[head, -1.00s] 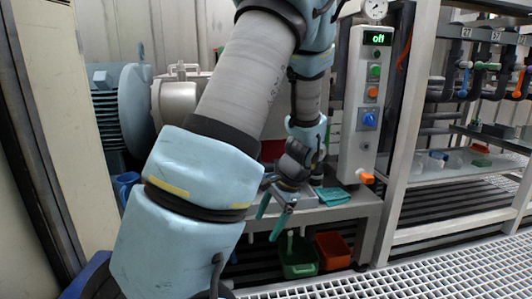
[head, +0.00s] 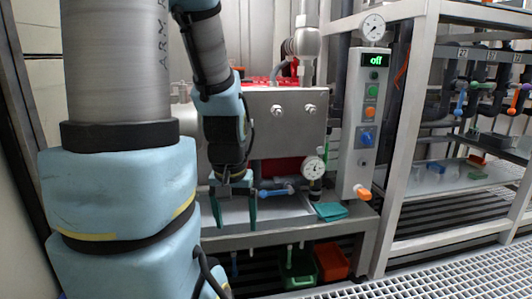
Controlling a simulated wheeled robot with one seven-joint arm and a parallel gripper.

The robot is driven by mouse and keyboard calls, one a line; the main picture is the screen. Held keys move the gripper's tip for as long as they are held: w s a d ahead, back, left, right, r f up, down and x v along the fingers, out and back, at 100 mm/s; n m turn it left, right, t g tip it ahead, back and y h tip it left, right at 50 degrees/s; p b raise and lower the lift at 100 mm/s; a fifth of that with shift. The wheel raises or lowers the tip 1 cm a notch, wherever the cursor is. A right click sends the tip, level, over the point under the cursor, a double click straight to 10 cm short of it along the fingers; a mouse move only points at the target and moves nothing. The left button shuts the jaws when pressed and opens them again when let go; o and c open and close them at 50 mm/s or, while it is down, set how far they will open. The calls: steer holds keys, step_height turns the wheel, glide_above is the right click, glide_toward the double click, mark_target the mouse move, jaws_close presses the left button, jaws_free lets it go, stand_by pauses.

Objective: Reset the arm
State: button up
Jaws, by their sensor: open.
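My arm fills the left of the head view, with light blue joint covers and a grey upper link. My gripper (head: 233,218) hangs from it, pointing down. Its two teal fingers are apart with nothing between them. It is in front of the grey bench (head: 285,239), and the fingertips overlap the bench edge in the picture; I cannot tell whether they touch it.
A control box (head: 360,150) with a green "off" display stands right of the bench. A blue-handled valve (head: 277,191) and a gauge (head: 313,167) are close right of my gripper. A teal cloth (head: 330,211) lies on the bench. Green (head: 299,272) and orange (head: 331,262) bins sit below.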

step_height(320, 180, up, 33)
steer(key=p, duration=3.1)
steer(key=shift+r+p, duration=0.2)
steer(key=shift+p, duration=0.2)
steer(key=shift+o, duration=0.2)
